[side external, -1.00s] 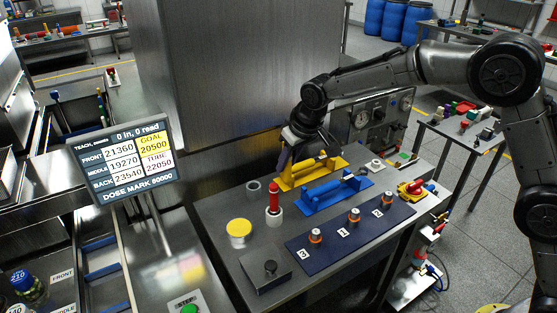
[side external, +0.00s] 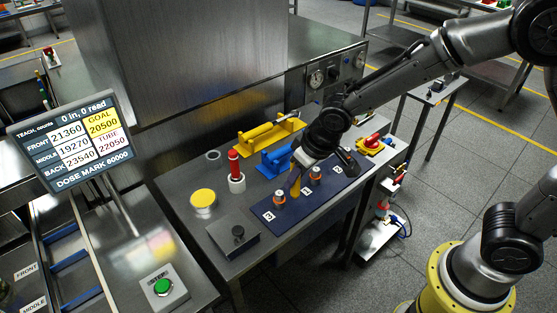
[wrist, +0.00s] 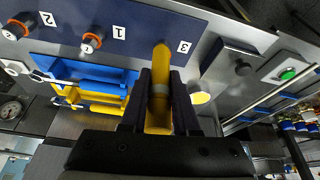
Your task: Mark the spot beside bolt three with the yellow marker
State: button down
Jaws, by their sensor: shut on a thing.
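My gripper (side external: 299,168) is shut on the yellow marker (wrist: 160,62), which points down toward the dark blue plate (side external: 322,197). In the side view the yellow marker (side external: 295,186) is between bolt three (side external: 279,198) and the bolt by label 1 (side external: 315,175), nearer bolt three. Label 3 (wrist: 183,46) shows right of the marker in the wrist view; bolt three is hidden there behind the marker and fingers. I cannot tell whether the tip touches the plate. The third bolt (wrist: 18,28) is by label 2.
A yellow rack (side external: 268,132) and a blue rack (side external: 274,162) stand behind the plate. A red-topped piece (side external: 234,163) stands in a white holder, near a yellow disc (side external: 203,198) and a grey block with a knob (side external: 234,238). A red-yellow switch (side external: 372,143) is at the right.

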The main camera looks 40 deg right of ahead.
aim_at(298, 195)
jog(key=shift+s+r, duration=0.15)
jog(key=shift+s, duration=0.15)
jog(key=shift+a+r, duration=0.1)
jog(key=shift+r, duration=0.15)
jog(key=shift+f, duration=2.8)
jog(key=shift+f, duration=0.7)
jog(key=shift+a, duration=0.1)
jog(key=shift+a, duration=0.95)
jog(key=shift+d, duration=0.15)
jog(key=shift+d, duration=0.9)
